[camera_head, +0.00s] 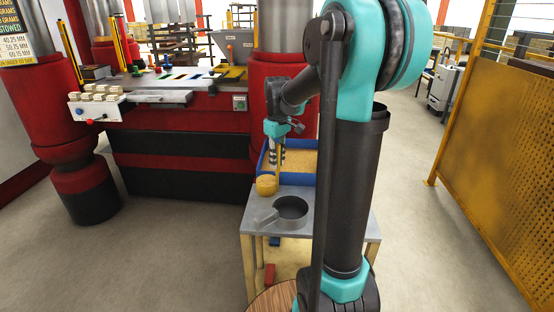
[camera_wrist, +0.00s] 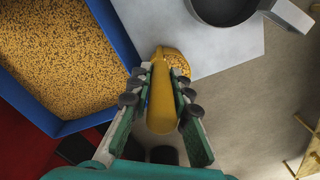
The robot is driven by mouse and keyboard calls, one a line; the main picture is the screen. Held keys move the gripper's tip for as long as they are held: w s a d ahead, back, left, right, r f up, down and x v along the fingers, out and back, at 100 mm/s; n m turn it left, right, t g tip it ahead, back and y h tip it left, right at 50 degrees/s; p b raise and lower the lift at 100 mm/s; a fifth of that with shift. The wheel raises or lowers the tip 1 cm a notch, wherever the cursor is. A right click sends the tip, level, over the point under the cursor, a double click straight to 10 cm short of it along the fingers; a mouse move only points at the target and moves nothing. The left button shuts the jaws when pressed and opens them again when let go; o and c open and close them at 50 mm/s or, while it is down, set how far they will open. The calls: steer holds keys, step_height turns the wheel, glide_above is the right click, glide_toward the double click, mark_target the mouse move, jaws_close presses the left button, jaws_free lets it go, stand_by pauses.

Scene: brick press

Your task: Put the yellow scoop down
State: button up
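The yellow scoop (camera_head: 267,185) shows at the table's left rear, beside the blue bin; I cannot tell whether it touches the tabletop. In the wrist view its handle (camera_wrist: 163,103) lies between the two fingers of my gripper (camera_wrist: 162,80), which close on it from both sides. Its bowl (camera_wrist: 177,62) points away from me and shows yellow grains. In the head view my gripper (camera_head: 280,145) is above the scoop, partly hidden by its own wrist. The grey metal table (camera_head: 258,215) is below it.
A blue bin (camera_head: 316,180) of yellow granules stands at the table's back. A grey pan with a handle (camera_head: 290,208) sits in front; it also shows in the wrist view (camera_wrist: 225,8). The red press (camera_head: 180,120) is behind left. A yellow mesh fence (camera_head: 490,140) stands right.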

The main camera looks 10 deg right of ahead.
steer(key=o, duration=0.4)
step_height(320, 180, up, 12)
steer(key=shift+r, duration=0.15)
stand_by(0.4)
